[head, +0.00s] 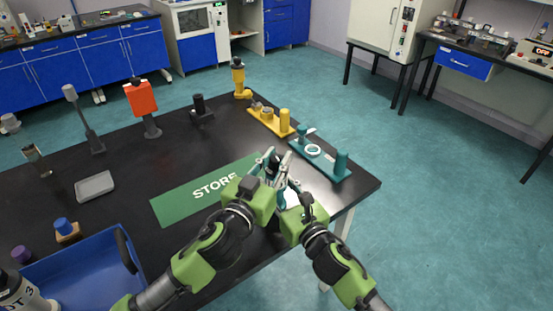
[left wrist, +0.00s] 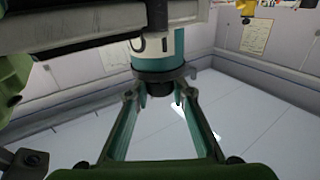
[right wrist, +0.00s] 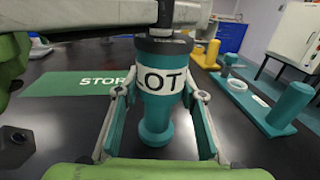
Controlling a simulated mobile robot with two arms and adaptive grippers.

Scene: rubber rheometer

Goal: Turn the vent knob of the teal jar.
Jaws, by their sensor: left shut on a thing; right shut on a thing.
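The teal jar (right wrist: 155,137) stands upright in the right wrist view, with a white label reading "LOT" and a black lid (right wrist: 163,46). My right gripper (right wrist: 160,93) is shut on the jar's body, one finger on each side of the label. The black vent knob (left wrist: 159,89) shows in the left wrist view at the end of the jar, beyond a dark rim. My left gripper (left wrist: 155,96) is shut on this knob. In the head view my left gripper (head: 272,166) is above the jar, and the two grippers hide most of it.
A green STORE mat (head: 175,205) lies left of the grippers. A teal stand (head: 330,165) with a white ring and a yellow stand (head: 268,123) are behind to the right. A blue bin (head: 75,262) is at front left. The black table's right edge is close.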

